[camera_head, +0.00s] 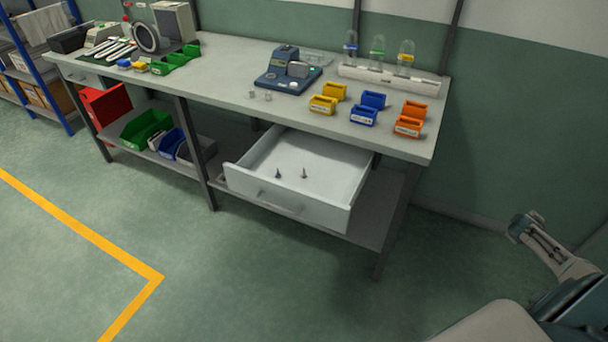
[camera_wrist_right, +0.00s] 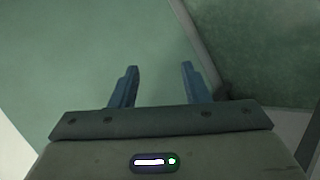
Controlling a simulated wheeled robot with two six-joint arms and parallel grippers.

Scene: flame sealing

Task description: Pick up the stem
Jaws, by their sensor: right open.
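Two small dark upright pieces, a left one (camera_head: 278,174) and a right one (camera_head: 304,173), stand in the pulled-out white drawer (camera_head: 338,160) under the bench. They are too small to tell which, if either, is the stem. My right gripper (camera_wrist_right: 159,82) is open and empty, with only floor and wall beyond its fingers in the right wrist view. In the head view, my right arm reaches in at the far right, well apart from the drawer and bench. My left gripper is out of view.
The grey bench (camera_head: 225,80) carries a blue device (camera_head: 288,75), yellow bins (camera_head: 323,104), blue bins (camera_head: 363,115), orange bins (camera_head: 408,126) and a white rack (camera_head: 390,81) with glass vessels. Two small clear pieces (camera_head: 260,95) lie left of the device. The floor in front is clear.

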